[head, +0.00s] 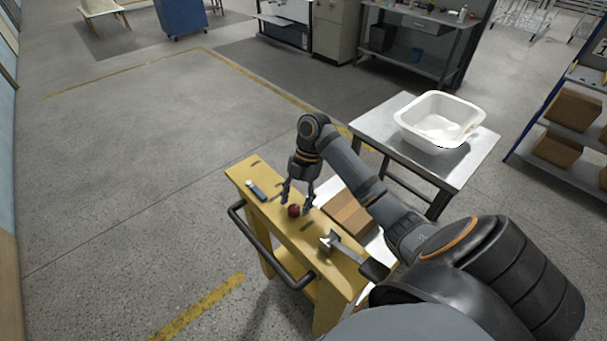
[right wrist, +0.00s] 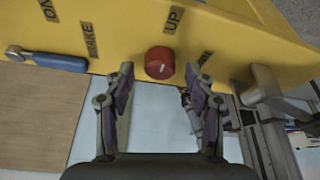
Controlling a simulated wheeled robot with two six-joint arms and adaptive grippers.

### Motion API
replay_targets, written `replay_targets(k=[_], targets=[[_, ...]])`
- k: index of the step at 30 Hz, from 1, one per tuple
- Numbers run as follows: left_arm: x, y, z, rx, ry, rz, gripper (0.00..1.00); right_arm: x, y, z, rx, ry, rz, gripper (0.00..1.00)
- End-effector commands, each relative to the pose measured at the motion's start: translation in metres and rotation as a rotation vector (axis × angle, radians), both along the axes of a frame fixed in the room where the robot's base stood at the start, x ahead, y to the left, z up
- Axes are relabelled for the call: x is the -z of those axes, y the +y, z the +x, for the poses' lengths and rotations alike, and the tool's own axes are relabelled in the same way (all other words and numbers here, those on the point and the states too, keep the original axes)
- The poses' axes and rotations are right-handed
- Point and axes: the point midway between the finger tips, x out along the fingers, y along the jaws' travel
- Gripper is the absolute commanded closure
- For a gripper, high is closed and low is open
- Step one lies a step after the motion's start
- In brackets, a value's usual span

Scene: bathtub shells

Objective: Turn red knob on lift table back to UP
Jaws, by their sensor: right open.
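The lift table (head: 240,172) has a yellow top panel with a red knob (head: 294,211) on it. In the right wrist view the round red knob (right wrist: 160,62) is just below the printed UP label (right wrist: 173,20). I cannot make out a pointer mark on the knob. My right gripper (head: 297,202) is open, its fingers pointing down at the knob. In the right wrist view its fingertips (right wrist: 159,76) are on either side of the knob, apart from it. My left gripper is not in view.
A blue-handled lever (head: 256,190) sits beside the BRAKE and ON labels. A grey lever (head: 329,241) stands on the panel's other side. A black push handle (head: 262,252) runs along the table. A cardboard box (head: 348,211) lies behind; a white tub (head: 440,120) stands on a metal table.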

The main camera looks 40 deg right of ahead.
Motion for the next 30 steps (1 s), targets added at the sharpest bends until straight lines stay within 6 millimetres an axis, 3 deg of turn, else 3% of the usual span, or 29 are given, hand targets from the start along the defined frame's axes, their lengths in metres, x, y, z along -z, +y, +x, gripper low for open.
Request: replay_targets(k=[9, 15, 30], targets=[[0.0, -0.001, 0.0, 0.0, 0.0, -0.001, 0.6, -0.001, -0.075, 0.026, 0.003, 0.003, -0.003, 0.44], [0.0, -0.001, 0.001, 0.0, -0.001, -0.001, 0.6, -0.001, -0.106, 0.036, 0.001, 0.003, -0.002, 0.44], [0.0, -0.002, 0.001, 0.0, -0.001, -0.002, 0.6, -0.001, -0.114, 0.038, -0.002, 0.003, -0.002, 0.44]])
